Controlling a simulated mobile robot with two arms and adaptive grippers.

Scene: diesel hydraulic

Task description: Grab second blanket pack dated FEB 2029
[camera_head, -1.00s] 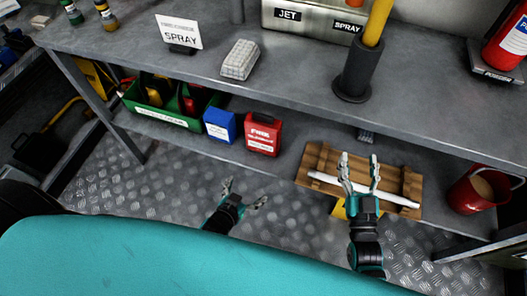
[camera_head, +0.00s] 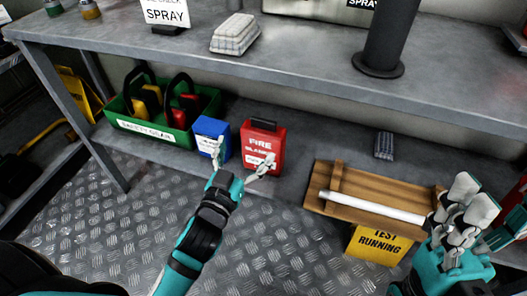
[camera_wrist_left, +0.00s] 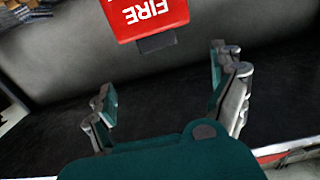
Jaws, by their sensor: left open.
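A red fire blanket pack (camera_head: 263,150) with a black handle stands upright on the lower shelf; its date is not legible. In the left wrist view the red pack (camera_wrist_left: 148,14) appears upside down, its lettering reading FIRE. A blue pack (camera_head: 212,135) stands just left of it. My left gripper (camera_head: 242,162) is open, in front of the two packs, with one finger overlapping the blue pack and the other the red one in the head view. Contact cannot be told. My right gripper (camera_head: 463,208) is at the right, near the wooden board; its opening is unclear.
A green safety gear crate (camera_head: 150,132) stands left of the packs. A wooden board (camera_head: 345,181) with a white rod (camera_head: 375,207) lies to the right, above a yellow sign (camera_head: 378,244). The upper shelf (camera_head: 300,60) overhangs the packs.

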